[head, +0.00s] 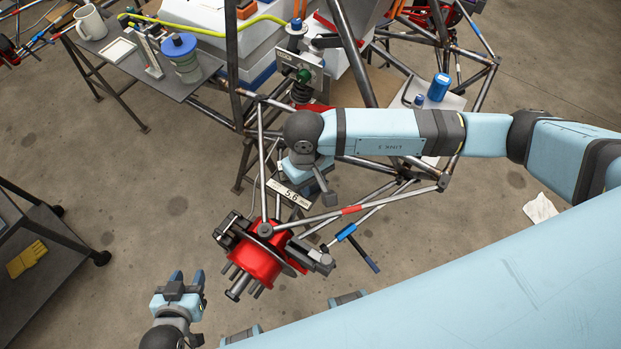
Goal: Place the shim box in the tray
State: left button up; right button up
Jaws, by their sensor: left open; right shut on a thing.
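A small pale box (289,193), marked 5.6, appears to be the shim box. My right gripper (322,187) is at its right end, over the chassis tubes. The gripper is shut on it, though the grip itself is partly hidden by the gripper body. My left gripper (187,277) is open and empty at the lower left, above bare floor. A light grey tray-like surface (456,102) at the upper right bears a blue can (438,87). I cannot tell which is the task's tray.
The red hub (258,262) and chassis tubes (265,165) lie below and around my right gripper. A cart (62,235) with yellow gloves (27,259) stands left.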

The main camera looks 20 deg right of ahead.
jog(key=shift+f+b, duration=0.15)
jog(key=shift+b, duration=0.2)
jog(key=o, duration=0.7)
jog(key=shift+r+p, duration=0.35)
jog(key=shift+p, duration=0.1)
jog(key=r, duration=0.3)
jog(key=w+r+b, duration=0.1)
jog(key=r, duration=0.3)
jog(key=r+b, duration=0.1)
jog(key=r, duration=0.2)
jog(key=shift+w+a+r, duration=0.2)
jog(key=shift+r, duration=0.65)
